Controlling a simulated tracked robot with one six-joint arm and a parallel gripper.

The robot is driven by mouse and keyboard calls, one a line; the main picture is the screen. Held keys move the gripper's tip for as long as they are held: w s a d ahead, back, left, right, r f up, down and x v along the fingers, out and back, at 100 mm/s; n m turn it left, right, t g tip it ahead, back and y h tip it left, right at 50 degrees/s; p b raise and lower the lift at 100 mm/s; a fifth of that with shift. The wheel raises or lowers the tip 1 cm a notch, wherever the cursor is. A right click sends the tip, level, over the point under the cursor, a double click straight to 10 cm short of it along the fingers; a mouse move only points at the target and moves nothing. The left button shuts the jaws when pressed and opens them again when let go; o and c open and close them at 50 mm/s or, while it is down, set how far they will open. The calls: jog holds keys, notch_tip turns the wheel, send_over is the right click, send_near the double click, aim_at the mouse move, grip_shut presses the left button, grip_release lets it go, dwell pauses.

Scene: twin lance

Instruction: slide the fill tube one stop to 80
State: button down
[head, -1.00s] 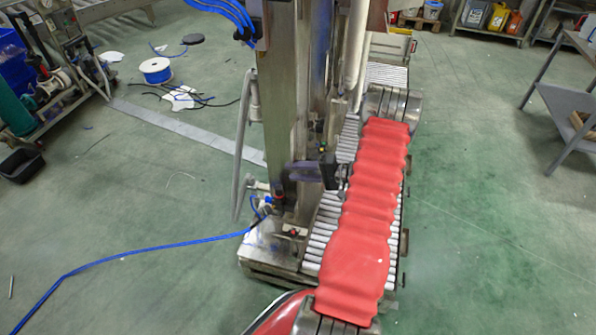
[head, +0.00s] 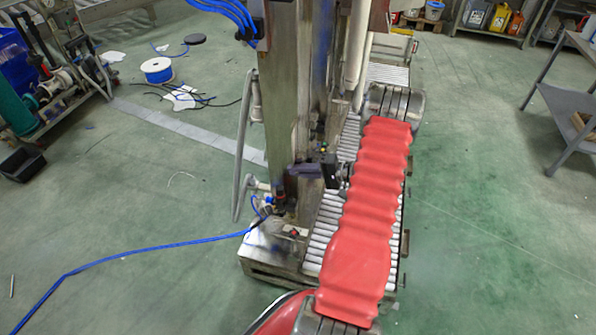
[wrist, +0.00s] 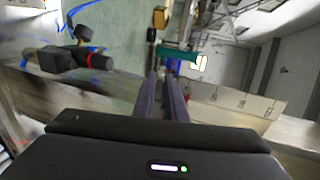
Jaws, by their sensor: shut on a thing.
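My gripper (head: 292,171) reaches left against the tall steel column (head: 288,95) of the filling machine in the head view. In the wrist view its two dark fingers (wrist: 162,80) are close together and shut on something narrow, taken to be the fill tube. The held part is mostly hidden between the fingertips, so its shape cannot be told. A pale strip with dark marks (wrist: 235,101) lies right of the fingers; its numbers are too small to read. A pale upright tube (head: 356,45) stands right of the column.
A roller conveyor (head: 325,225) runs beside the column, under my red-sleeved arm. A blue hose (head: 150,247) crosses the floor at left. A black fitting with a red ring (wrist: 75,60) sits left of my fingers.

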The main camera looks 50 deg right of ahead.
aim_at(298, 158)
jog(key=shift+r, duration=1.7)
jog(key=shift+d+r, duration=0.1)
jog(key=shift+r, duration=1.9)
jog(key=c, duration=1.7)
grip_release()
